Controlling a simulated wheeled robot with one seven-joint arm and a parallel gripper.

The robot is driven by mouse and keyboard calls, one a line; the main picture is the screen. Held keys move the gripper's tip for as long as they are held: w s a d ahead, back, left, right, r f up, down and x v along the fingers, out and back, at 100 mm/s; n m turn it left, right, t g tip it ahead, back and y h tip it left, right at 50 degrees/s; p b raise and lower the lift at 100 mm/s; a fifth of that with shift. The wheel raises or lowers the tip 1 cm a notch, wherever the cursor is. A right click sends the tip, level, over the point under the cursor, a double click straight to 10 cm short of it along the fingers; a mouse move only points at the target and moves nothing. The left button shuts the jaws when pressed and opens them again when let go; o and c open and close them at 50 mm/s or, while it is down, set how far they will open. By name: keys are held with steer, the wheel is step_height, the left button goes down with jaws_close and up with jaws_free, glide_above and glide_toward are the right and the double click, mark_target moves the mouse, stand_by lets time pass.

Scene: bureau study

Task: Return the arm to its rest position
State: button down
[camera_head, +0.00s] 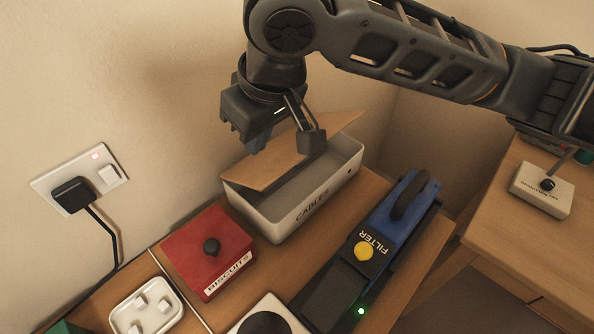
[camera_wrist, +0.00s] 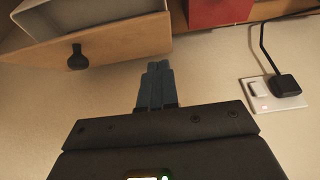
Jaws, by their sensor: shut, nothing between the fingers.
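My arm reaches in from the upper right in the head view, bent down at the wrist. My gripper (camera_head: 258,145) hangs above the back left part of a white bin marked CABLES (camera_head: 318,205). In the wrist view the blue fingers of my gripper (camera_wrist: 158,72) are together with nothing between them. A wooden lid (camera_head: 270,172) with a dark knob (camera_wrist: 78,58) lies tilted across the bin, leaving part of the bin open. My wrist hides part of the lid in the head view.
A red box marked BISCUITS (camera_head: 195,250) stands left of the bin. A blue FILTER device (camera_head: 385,225) lies to its right. A plugged wall socket (camera_head: 108,175) is on the left wall. A joystick box (camera_head: 542,190) sits on the right desk.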

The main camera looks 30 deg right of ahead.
step_height(320, 180, up, 2)
steer(key=shift+r+p, duration=0.1)
steer(key=shift+p, duration=0.5)
